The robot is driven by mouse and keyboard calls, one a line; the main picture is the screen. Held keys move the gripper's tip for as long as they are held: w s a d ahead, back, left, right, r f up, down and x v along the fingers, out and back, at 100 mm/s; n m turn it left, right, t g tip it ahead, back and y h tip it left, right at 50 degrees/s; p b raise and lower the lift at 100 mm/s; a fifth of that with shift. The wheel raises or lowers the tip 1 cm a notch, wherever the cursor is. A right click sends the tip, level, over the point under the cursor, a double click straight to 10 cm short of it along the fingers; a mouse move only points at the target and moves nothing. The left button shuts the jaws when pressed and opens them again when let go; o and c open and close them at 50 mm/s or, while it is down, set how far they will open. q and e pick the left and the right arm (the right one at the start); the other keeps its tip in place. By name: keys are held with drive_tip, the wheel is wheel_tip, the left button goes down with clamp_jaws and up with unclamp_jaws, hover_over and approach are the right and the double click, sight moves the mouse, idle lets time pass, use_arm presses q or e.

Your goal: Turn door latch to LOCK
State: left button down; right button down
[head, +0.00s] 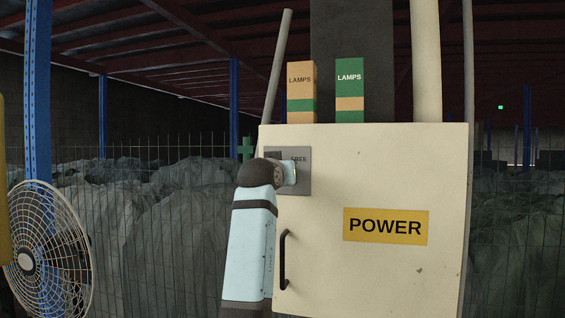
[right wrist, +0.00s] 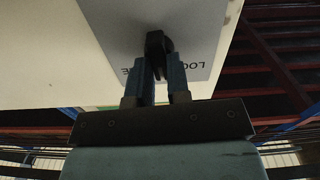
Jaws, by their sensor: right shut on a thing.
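The cream cabinet (head: 372,275) carries a yellow POWER sign and a grey latch plate (head: 302,187) at its upper left. The word FREE shows partly on the plate in the head view. In the right wrist view the plate (right wrist: 196,20) appears upside down, with part of the word LOCK beside the fingers. My right gripper (right wrist: 160,62) is shut on the dark door latch (right wrist: 155,40) in front of the plate. In the head view my right wrist hides the latch, so its exact angle is unclear. My left gripper is in neither view.
A black door handle (head: 283,260) is below the latch, close to my right forearm. Two LAMPS boxes, one orange (head: 301,88) and one green (head: 349,85), stand on the cabinet top. A fan (head: 45,258) is at far left. Wire fencing and grey wrapped heaps lie behind.

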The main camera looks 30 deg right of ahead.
drive_tip(key=shift+w+a+n+p, duration=0.1)
drive_tip(key=shift+n+p, duration=2.95)
drive_tip(key=shift+n, duration=1.05)
drive_tip(key=shift+f, duration=0.1)
drive_tip(key=c, duration=1.1)
unclamp_jaws()
